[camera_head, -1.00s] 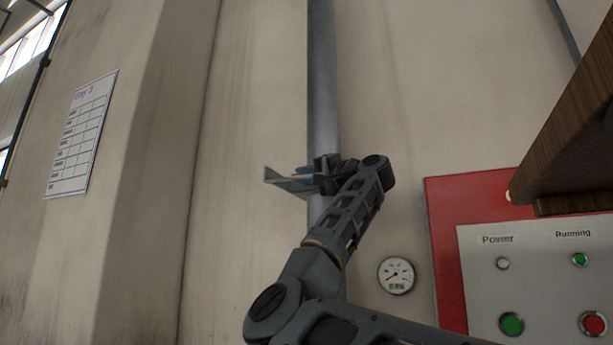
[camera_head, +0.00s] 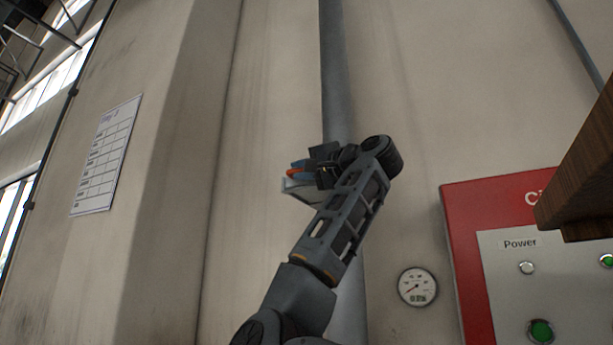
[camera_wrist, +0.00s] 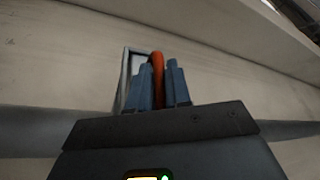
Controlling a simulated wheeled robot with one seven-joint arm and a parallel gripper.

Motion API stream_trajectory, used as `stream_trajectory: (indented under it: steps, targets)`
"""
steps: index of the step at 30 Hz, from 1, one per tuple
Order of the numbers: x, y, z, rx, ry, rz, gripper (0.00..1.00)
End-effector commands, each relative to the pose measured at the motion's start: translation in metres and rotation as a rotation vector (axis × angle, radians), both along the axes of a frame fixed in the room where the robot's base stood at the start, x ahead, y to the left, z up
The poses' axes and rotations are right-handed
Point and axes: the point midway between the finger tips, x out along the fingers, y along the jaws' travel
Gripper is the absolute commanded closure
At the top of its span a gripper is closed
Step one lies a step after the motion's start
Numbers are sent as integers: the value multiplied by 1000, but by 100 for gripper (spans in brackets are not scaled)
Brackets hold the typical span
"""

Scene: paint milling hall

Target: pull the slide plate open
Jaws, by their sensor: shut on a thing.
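The slide plate (camera_head: 297,186) is a thin grey metal piece sticking out to the left of the upright grey pipe (camera_head: 333,70). Its orange grip (camera_wrist: 158,66) shows between my fingers in the wrist view, with a pale metal frame of the plate (camera_wrist: 126,72) behind and to the left. My gripper (camera_head: 300,172) is at the plate, just left of the pipe. Its two blue-grey fingers are shut on the orange grip. My gripper and wrist hide the plate's right part and where it meets the pipe.
A red-edged control panel (camera_head: 462,240) with lamps and buttons is at the lower right. A brown wooden piece (camera_head: 590,165) juts in at the right. A round gauge (camera_head: 418,287) is right of the pipe. A paper sheet (camera_head: 105,160) hangs on the left wall.

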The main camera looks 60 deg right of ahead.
Motion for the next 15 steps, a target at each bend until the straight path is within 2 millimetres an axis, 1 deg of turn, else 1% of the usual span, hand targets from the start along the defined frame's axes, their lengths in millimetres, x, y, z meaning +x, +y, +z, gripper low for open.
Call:
stream_trajectory:
  steps: [4,5,10,11,15]
  targets:
    - [0,3,-2,-3,3,6,100]
    - [0,3,-2,-4,4,7,79]
    - [0,2,-2,-3,3,5,63]
    - [0,2,-1,-3,3,5,61]
    - [0,2,-1,-2,2,4,61]
